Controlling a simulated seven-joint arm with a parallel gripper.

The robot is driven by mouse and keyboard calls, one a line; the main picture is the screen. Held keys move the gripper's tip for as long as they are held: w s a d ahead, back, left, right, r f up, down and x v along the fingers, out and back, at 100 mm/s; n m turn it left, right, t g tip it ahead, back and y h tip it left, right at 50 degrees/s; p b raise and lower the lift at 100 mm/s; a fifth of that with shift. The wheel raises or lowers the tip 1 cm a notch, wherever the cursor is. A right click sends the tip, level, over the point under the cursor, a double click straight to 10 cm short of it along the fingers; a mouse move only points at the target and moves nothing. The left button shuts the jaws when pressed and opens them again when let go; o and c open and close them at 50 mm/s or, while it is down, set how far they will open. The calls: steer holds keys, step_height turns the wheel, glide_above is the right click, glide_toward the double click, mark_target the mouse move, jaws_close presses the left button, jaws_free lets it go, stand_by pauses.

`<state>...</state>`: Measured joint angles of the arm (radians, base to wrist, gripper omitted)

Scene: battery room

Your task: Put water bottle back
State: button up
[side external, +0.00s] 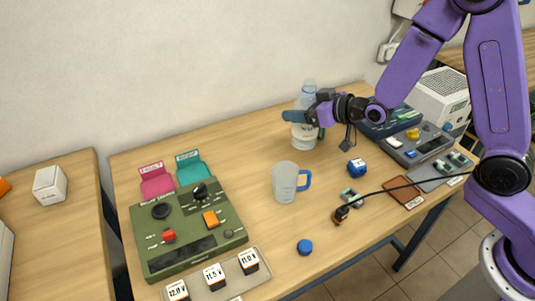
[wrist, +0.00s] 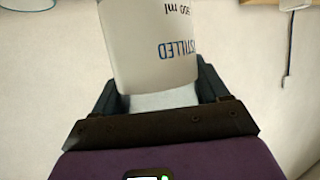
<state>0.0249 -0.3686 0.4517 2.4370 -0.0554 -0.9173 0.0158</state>
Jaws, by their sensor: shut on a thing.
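The water bottle (side external: 304,138) is pale and translucent and stands upright near the back of the table. In the wrist view its white label (wrist: 152,50) reads upside down, with "500 ml" and part of "DISTILLED". My gripper (side external: 304,117) reaches in from the right and is shut around the bottle's body. In the wrist view the dark jaws (wrist: 165,100) lie on both sides of the bottle. The jaws hide part of its middle in the side view. I cannot tell whether its base touches the table.
A clear mug with a blue handle (side external: 285,182) stands in front of the bottle. Grey devices (side external: 425,145) crowd the right side.

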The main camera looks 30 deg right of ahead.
steer(key=w+a+f, duration=0.3)
steer(key=w+f, duration=1)
steer(key=shift+w+a+f, duration=0.15)
steer(key=shift+w+a, duration=0.1)
steer(key=shift+a, duration=0.15)
steer(key=shift+f, duration=0.15)
steer(key=o, duration=1.3)
steer(key=v, duration=1.2)
